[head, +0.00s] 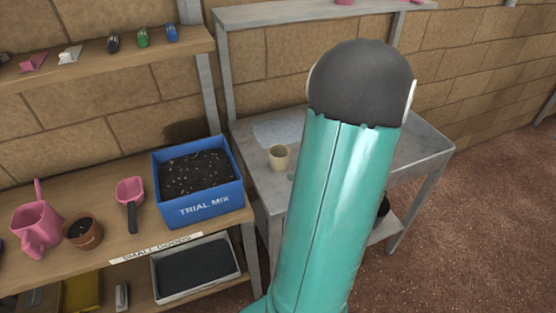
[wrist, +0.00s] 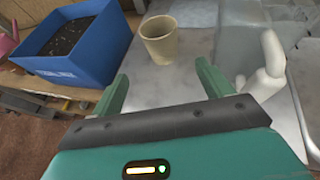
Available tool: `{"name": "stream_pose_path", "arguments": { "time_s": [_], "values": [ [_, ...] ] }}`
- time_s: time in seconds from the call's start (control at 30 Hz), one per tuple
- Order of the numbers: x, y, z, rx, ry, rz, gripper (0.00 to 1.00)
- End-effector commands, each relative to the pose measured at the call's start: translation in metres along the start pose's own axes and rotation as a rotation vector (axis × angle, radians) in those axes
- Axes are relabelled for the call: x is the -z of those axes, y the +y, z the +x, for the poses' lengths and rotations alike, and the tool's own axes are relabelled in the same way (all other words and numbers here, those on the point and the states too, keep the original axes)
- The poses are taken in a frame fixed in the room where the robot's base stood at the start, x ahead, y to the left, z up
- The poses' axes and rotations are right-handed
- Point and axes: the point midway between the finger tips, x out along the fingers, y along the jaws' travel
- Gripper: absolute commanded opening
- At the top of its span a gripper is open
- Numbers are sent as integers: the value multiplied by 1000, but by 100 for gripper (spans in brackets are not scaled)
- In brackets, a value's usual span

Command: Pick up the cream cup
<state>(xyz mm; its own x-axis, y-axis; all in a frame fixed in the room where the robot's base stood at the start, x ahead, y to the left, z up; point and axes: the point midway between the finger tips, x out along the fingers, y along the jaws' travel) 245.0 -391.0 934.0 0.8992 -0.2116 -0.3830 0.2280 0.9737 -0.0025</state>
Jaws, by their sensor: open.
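The cream cup (head: 279,157) stands upright on the grey metal table (head: 262,187), near its left side. In the wrist view the cream cup (wrist: 160,41) shows beyond my fingers, its open mouth upward. My gripper (wrist: 163,84) is open and empty, with its two green fingers apart and the cup a little ahead, roughly between their lines. In the head view my teal arm covers part of the table and hides the fingers.
A blue box of soil marked TRIAL MIX (head: 198,184) stands on the wooden shelf left of the table. A pale upright object (wrist: 269,62) stands right of my fingers. A pink scoop (head: 130,192), a pink watering can (head: 37,226) and a brown pot (head: 83,232) are farther left.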

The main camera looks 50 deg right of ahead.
Motion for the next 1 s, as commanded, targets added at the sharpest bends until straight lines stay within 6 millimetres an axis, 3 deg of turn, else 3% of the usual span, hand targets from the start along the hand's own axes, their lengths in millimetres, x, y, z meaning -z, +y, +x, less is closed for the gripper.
{"name": "stream_pose_path", "arguments": {
  "time_s": [0.13,0.4,0.73,1.0],
  "values": [
    [2,-2,16,4,-1,8,79],
    [2,-1,68,1,0,5,79],
    [1,-2,96,2,-1,4,79],
    [0,-3,134,2,-1,3,79]
  ]
}}
